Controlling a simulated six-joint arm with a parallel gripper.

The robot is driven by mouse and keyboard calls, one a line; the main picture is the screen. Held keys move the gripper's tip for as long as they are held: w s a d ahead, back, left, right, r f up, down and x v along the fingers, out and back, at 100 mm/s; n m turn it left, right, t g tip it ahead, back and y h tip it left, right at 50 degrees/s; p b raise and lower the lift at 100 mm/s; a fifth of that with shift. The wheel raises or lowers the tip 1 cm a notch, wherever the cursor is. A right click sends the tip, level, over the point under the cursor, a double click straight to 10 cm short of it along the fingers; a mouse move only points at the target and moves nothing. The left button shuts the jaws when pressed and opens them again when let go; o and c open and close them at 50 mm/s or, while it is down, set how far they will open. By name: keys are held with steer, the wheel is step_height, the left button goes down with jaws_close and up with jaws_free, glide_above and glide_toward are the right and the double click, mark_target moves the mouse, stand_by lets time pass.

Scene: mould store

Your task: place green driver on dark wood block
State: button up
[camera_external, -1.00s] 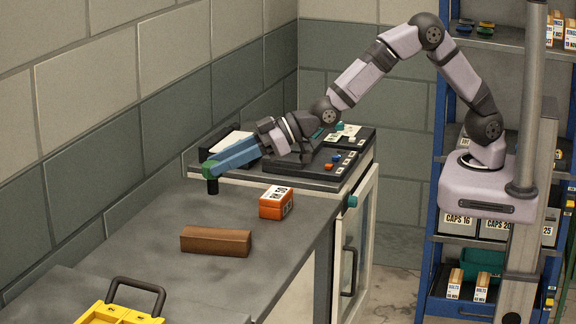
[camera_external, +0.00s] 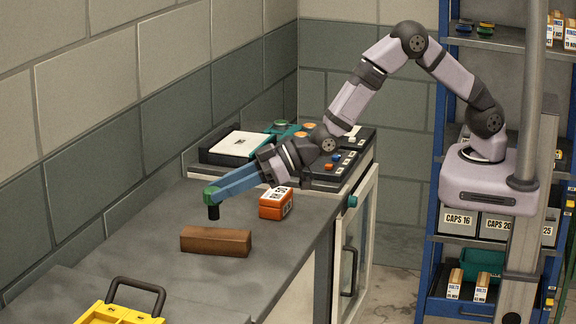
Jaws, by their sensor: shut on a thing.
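The green driver (camera_external: 213,211) hangs upright from my gripper (camera_external: 211,193), with its black lower part pointing down. My gripper's blue fingers are shut on its green upper part, which they partly cover. The dark wood block (camera_external: 215,242) is a long brown bar lying on the grey worktop. The driver shows just behind and above the block's left half in the picture, apart from it. How high the driver is above the worktop is hard to tell.
An orange box (camera_external: 275,204) stands on the worktop (camera_external: 150,255) right of the driver. A yellow case (camera_external: 118,316) with a dark handle is at the front left. A dark panel with coloured knobs (camera_external: 335,158) and a white-topped tray (camera_external: 238,145) lie behind.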

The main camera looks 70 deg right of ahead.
steer(key=shift+f+p, duration=0.45)
steer(key=shift+f, duration=1.25)
steer(key=shift+f, duration=0.2)
steer(key=o, duration=1.1)
steer(key=shift+r, duration=0.1)
steer(key=shift+r, duration=0.15)
steer(key=b+v, duration=0.3)
steer(key=v, duration=0.9)
